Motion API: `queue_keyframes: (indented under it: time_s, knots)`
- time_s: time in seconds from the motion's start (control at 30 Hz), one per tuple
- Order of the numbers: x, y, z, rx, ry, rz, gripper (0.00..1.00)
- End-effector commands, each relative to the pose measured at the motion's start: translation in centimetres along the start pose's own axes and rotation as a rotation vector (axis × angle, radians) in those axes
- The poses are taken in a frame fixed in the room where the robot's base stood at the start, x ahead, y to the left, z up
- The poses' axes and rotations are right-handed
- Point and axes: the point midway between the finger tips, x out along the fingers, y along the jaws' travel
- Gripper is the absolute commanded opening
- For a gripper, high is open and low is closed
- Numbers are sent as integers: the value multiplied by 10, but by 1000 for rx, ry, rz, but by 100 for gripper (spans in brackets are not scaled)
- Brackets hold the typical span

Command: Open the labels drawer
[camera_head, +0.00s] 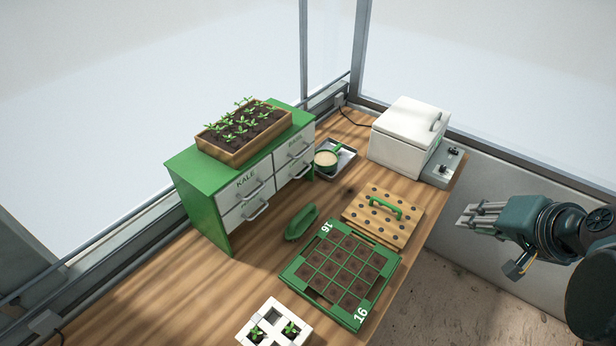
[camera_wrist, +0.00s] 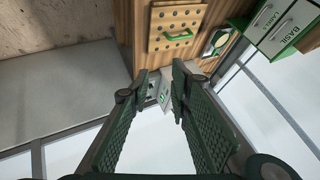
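The green cabinet (camera_head: 207,205) with white drawer fronts stands at the left of the bench. The labels drawer (camera_head: 301,165) is the lower right one, under the basil drawer (camera_head: 294,141), and looks shut. The kale drawer (camera_head: 247,183) is at the upper left. Each drawer front has a metal bar handle. My gripper (camera_head: 466,215) is off the bench's right side, far from the cabinet. Its fingers stand apart in the wrist view (camera_wrist: 160,84), with nothing between them.
A seedling box (camera_head: 232,158) sits on the cabinet. A white lidded box (camera_head: 400,150) stands behind.

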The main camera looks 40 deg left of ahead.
Motion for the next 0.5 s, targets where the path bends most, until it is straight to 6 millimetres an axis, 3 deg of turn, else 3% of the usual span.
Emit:
queue_keyframes:
  time_s: [0.5]
  knots:
    - [94,-85,-9,77,-76,-228,21]
